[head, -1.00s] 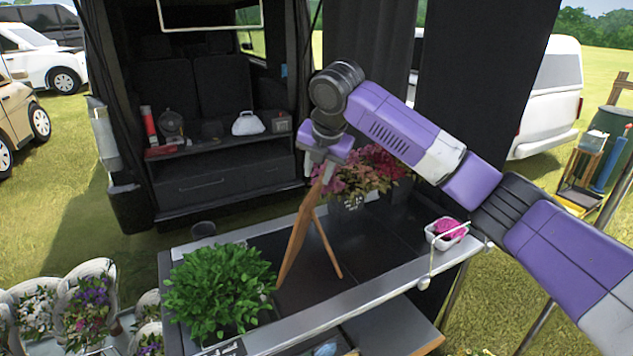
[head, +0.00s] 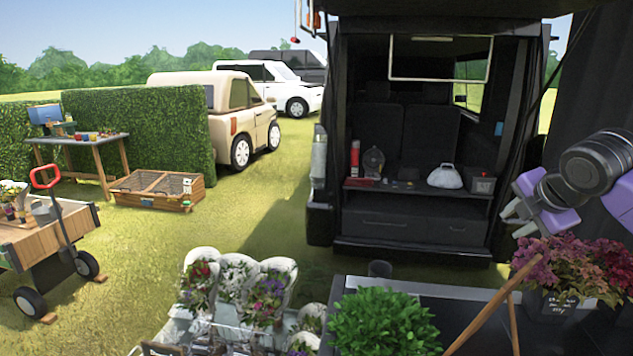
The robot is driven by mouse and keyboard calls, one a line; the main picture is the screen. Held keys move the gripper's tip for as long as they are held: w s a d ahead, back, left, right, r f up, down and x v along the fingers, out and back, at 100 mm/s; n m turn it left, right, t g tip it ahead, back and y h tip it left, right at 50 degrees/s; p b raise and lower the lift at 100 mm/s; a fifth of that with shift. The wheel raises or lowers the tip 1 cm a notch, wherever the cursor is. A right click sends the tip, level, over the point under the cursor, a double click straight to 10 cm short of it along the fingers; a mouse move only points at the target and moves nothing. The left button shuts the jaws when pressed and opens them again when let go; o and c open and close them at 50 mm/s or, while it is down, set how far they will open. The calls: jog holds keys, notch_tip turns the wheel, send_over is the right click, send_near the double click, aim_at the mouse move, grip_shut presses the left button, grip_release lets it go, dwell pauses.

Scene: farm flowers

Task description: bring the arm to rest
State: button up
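My gripper (head: 512,218) is at the right edge of the head view, above the dark table (head: 440,290). Its fingers are spread apart with nothing between them. It is just above and left of the pot of pink and dark red flowers (head: 575,268). The wooden easel (head: 497,312) stands below the fingertips, and a small gap seems to show between them. Most of my arm is outside the picture on the right.
A bushy green plant (head: 385,322) stands on the table's left part. White flower buckets (head: 240,285) stand left of the table. Behind is the van's open back (head: 415,180). Open grass (head: 250,215) lies to the left, with a wooden cart (head: 45,240) and a low crate (head: 158,188).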

jog(key=w+a+r+m+t+y, duration=0.2)
jog(key=a+m+t, duration=0.15)
jog(key=a, duration=0.25)
jog(key=w+a+r+m+t+y, duration=0.2)
jog(key=a+m+t, duration=0.15)
jog(key=a, duration=0.35)
jog(key=s+a+f+m+t, duration=0.2)
jog(key=s+a+m+t, duration=0.3)
jog(key=s+a+m, duration=0.15)
jog(key=s+a+f+m+g, duration=0.1)
jog(key=s+f, duration=0.7)
jog(key=s, duration=0.8)
jog(key=s+a+f+m+g+h+b, duration=0.1)
jog(key=s+a+f+m+g, duration=0.1)
jog(key=s+f, duration=0.7)
jog(key=s+a+f+m+g, duration=0.2)
jog(key=s+f, duration=0.7)
jog(key=s, duration=1.5)
jog(key=shift+a+m+h, duration=0.3)
jog(key=shift+a+m, duration=0.35)
jog(key=shift+a, duration=0.25)
